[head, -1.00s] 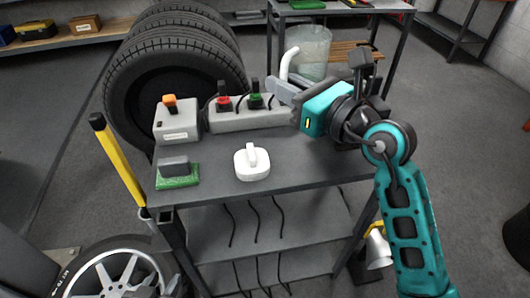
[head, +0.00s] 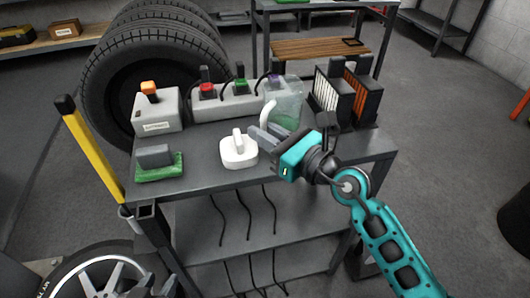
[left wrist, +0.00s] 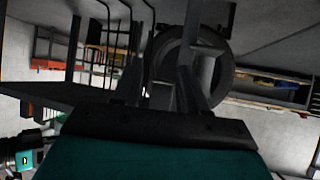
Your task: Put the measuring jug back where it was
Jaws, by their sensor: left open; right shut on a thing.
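The measuring jug (head: 287,97) is a clear, greenish vessel with a white curved handle. In the head view it is upright over the back of the grey bench, in front of the right end of the socket block. I cannot tell whether its base touches the bench top. My right gripper (head: 261,131) is shut on the lower part of the jug's handle, coming from the front right. Of my left gripper, only a dark part shows at the bottom left edge of the head view. In the left wrist view my left gripper (left wrist: 160,85) is open, with nothing between its fingers.
A green-based block (head: 159,165), a grey box with an orange switch (head: 157,108) and a socket block (head: 225,103) share the bench (head: 205,180). Finned black units (head: 345,95) stand right of the jug.

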